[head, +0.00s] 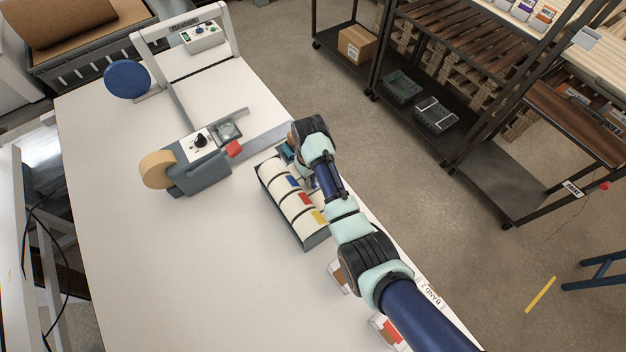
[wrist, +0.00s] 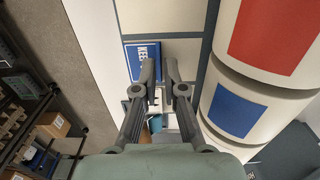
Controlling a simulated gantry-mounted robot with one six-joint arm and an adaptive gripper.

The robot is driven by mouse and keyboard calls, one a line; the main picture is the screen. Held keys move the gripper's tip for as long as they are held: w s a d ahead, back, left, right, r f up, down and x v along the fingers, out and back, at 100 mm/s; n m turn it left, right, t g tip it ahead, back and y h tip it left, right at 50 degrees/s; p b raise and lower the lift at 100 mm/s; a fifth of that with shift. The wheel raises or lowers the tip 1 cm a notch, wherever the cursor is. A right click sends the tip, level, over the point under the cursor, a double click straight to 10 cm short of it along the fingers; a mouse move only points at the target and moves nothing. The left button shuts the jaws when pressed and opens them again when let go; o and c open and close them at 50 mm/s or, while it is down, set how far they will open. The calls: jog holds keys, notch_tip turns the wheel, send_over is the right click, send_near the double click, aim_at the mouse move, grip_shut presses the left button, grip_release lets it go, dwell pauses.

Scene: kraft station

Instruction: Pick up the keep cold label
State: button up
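The left finger covers part of the lettering. Nothing shows gripped; whether the fingertips touch the label I cannot tell. In the head view my arm hides the label and most of my gripper.
The grey roll dispenser (head: 316,241) holds several white rolls with blue, red and yellow patches, close beside my gripper. A tape machine (head: 207,174) stands left on the white table (head: 130,240). Small cartons lie near the table's right edge.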

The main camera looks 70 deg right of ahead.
jog(key=shift+f, duration=0.75)
grip_shut()
jog(key=shift+w, duration=0.1)
jog(key=shift+r, duration=0.1)
notch_tip(320, 180, up, 20)
jog(key=p, duration=1)
